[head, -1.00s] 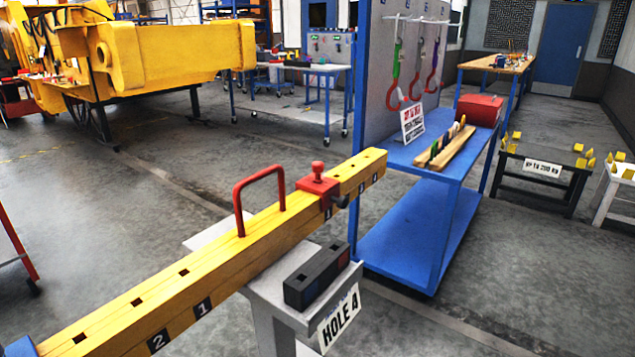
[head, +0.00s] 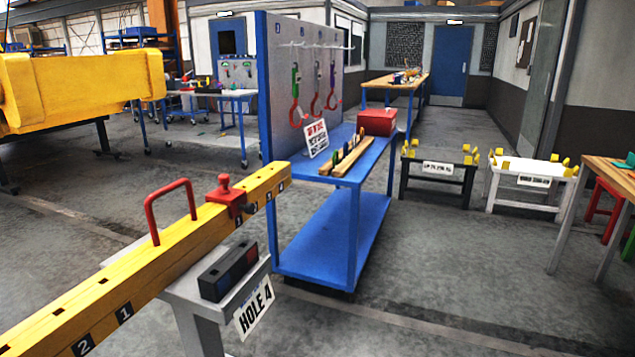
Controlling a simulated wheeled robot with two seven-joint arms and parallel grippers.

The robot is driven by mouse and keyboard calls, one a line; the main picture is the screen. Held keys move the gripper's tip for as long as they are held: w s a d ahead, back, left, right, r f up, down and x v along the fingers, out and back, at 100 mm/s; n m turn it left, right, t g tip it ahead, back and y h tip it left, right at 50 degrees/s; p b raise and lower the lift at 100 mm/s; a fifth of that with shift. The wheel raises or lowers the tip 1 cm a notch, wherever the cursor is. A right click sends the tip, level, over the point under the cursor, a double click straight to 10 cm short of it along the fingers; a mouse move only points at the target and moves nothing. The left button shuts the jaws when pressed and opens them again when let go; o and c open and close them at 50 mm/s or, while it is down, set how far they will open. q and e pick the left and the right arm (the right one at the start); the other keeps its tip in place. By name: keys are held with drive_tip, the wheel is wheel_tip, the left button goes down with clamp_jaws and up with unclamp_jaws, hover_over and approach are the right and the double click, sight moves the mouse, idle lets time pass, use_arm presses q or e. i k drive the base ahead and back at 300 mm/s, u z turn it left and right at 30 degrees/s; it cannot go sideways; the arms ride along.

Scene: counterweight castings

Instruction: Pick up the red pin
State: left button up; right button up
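I cannot pick out a separate red pin with certainty. A wooden rack (head: 342,161) on the blue cart (head: 338,178) holds several small upright coloured pieces, too small to tell apart. A red block with a knob on top (head: 226,194) sits around the yellow beam (head: 150,269), near its far end. A black block (head: 228,271) with a reddish and a bluish patch lies on the grey stand (head: 196,303) marked HOLE 4. Neither of my grippers is in view.
A red handle (head: 148,216) rises from the beam. The cart carries a sign (head: 315,138), a red box (head: 377,121) and a panel with hanging hooks (head: 294,113). A black trestle (head: 436,178) and a white trestle (head: 528,188) stand right. The floor before them is clear.

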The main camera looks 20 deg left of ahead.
sight(224, 180)
drive_tip(key=z, duration=0.2)
drive_tip(key=i, duration=3.4)
drive_tip(key=u, duration=4.8)
